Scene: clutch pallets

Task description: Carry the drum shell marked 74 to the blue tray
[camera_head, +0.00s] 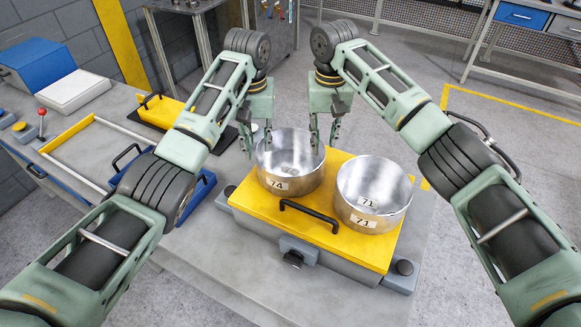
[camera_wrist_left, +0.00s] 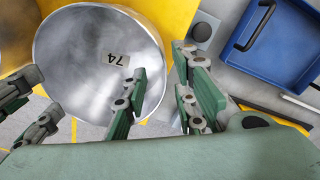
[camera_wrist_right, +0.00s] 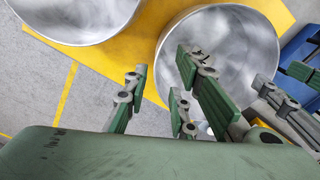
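The drum shell marked 74 (camera_head: 303,181) is an open silver cylinder standing upright on a yellow pallet (camera_head: 251,203). Its 74 label also shows inside it in the left wrist view (camera_wrist_left: 115,60). My left gripper (camera_head: 257,147) is open at its left rim, one finger over the inside and one outside. My right gripper (camera_head: 323,143) is open at the opposite rim, fingers likewise on either side. I cannot tell whether any finger touches the wall. The blue tray (camera_head: 204,187) is left of the pallet, partly hidden by my left arm; it also shows in the left wrist view (camera_wrist_left: 290,45).
A second shell marked 71 (camera_head: 375,190) stands close on the right of the same pallet. A black handle (camera_head: 309,214) rises at the pallet's front edge. The grey table front is clear.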

